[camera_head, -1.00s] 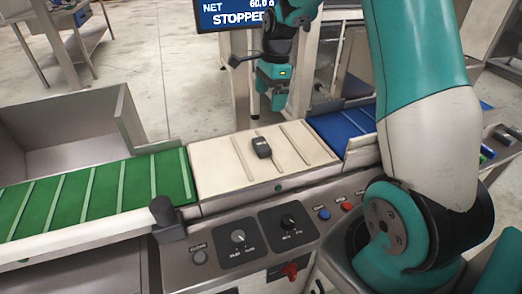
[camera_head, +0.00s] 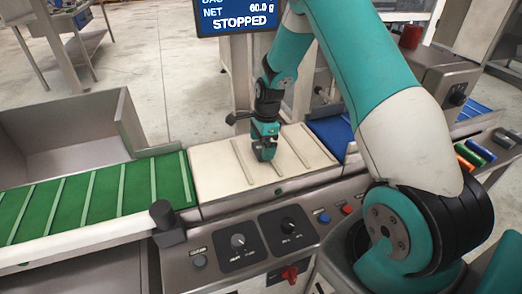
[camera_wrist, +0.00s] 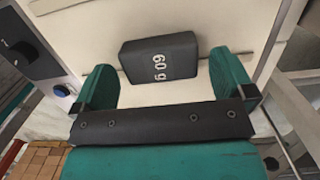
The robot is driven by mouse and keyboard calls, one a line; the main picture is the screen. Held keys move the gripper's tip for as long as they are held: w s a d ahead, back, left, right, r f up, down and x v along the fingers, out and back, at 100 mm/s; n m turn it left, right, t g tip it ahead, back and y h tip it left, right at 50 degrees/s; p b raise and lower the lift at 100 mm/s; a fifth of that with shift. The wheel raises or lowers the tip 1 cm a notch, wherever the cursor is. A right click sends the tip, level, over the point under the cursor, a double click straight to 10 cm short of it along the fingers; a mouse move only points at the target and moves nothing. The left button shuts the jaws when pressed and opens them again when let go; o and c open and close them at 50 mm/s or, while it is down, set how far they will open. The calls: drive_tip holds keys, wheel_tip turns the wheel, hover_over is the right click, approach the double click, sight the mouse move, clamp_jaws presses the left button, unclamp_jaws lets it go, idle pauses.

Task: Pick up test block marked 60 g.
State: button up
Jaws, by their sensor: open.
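The test block (camera_wrist: 160,57) is a dark grey block marked "60 g". In the wrist view it lies on the cream weighing belt (camera_head: 214,178), ahead of the open fingers. My gripper (camera_wrist: 167,82) is open, with one teal finger to each side and nearer the camera than the block. In the head view my gripper (camera_head: 264,155) points down over the middle of the cream belt. It covers the place where the block lies, so the block cannot be made out there. I cannot tell the exact height of the fingertips above the belt.
A green belt (camera_head: 100,190) adjoins on the left and a blue belt (camera_head: 335,130) on the right. A front panel with knobs (camera_head: 238,241) and a dark post (camera_head: 164,214) stand close to the cream belt. The display (camera_head: 238,14) reads STOPPED and 60.0 g.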

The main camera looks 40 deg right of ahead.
drive_tip(key=shift+a+f, duration=0.1)
drive_tip(key=shift+f, duration=0.75)
drive_tip(key=c, duration=0.9)
drive_tip(key=shift+r, duration=0.15)
